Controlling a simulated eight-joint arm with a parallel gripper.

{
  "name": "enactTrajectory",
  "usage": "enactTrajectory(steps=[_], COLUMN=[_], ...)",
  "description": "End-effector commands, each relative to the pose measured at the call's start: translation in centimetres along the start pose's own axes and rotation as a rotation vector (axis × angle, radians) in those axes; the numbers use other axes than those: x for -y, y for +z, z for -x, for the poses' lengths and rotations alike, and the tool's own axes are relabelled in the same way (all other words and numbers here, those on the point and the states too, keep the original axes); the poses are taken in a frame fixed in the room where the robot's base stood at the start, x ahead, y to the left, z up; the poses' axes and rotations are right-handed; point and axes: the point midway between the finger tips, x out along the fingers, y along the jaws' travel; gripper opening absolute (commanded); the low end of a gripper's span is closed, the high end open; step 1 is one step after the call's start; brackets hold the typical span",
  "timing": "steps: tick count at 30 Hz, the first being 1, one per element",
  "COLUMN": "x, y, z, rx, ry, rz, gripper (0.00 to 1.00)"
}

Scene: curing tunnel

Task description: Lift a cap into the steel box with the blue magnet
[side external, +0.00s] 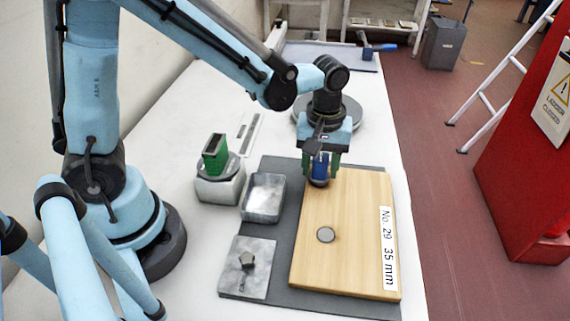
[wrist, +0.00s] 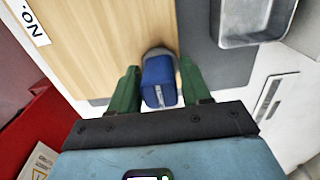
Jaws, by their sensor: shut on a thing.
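My gripper (side external: 321,165) is shut on the blue magnet (side external: 320,168), its green fingers on either side. The magnet also shows between the fingers in the wrist view (wrist: 160,84). It is over the far end of the wooden board (side external: 350,200). A round grey edge (wrist: 158,51) shows under the magnet; I cannot tell whether it is a cap or the magnet's own foot, nor whether it touches the board. A round grey cap (side external: 326,235) lies on the board, nearer the camera. The open steel box (side external: 263,197) stands left of the board and looks empty.
A green block with a grey round foot (side external: 215,155) stands on a pale block (side external: 220,188) left of the box. A grey plate with a knob (side external: 247,277) lies in front of the box. The board lies on a dark mat (side external: 290,172). A round dark object stands behind my gripper.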

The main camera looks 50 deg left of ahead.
Motion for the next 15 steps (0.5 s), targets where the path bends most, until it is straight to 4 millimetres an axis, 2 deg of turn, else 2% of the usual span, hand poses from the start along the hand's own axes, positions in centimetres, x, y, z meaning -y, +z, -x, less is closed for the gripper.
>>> enactTrajectory(steps=[15], x=[0.0], y=[0.0], z=[1.4], rx=[0.0], ry=[0.0], rz=[0.0], gripper=[0.11])
